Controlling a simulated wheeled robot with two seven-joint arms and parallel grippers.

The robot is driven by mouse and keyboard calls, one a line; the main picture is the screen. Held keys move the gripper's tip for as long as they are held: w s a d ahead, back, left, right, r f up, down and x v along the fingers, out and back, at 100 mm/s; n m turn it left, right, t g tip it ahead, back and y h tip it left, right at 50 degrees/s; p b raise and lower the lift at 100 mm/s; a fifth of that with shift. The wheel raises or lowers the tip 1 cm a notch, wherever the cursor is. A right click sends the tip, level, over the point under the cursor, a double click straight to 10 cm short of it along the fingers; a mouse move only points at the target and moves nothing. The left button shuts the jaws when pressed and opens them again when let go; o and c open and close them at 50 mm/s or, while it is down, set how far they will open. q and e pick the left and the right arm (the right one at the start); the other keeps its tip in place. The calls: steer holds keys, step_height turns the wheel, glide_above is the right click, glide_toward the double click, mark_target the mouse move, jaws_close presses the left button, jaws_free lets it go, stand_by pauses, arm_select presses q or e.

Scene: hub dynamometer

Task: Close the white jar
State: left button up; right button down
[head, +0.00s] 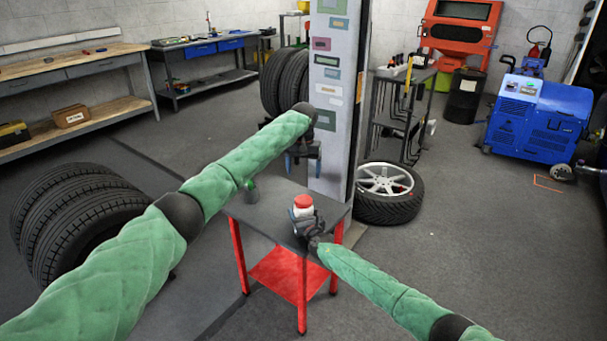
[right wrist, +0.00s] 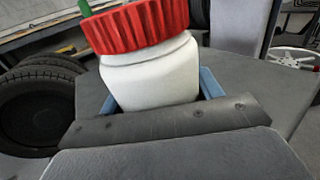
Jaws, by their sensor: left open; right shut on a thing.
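The white jar (head: 303,213) stands on the small grey-topped table (head: 262,215) with red legs. A ridged red lid (head: 303,201) sits on top of the jar's mouth; I cannot tell whether it is tightened. In the right wrist view the jar (right wrist: 152,80) and its red lid (right wrist: 140,25) fill the upper middle, with the jar between my blue fingertips. My right gripper (head: 306,224) is shut on the jar's body, below the lid. My left gripper (head: 302,158) is open and empty, pointing down above the table, behind and higher than the jar.
A green object (head: 250,184) stands at the table's back left, partly behind my left arm. A grey pillar (head: 335,100) rises behind the table, with a wheel (head: 388,207) on the floor to the right. Stacked tyres (head: 70,215) stand at left.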

steer(key=shift+c, duration=1.2)
jaws_free()
steer(key=shift+p+v, duration=0.7)
steer(key=shift+v, duration=3.2)
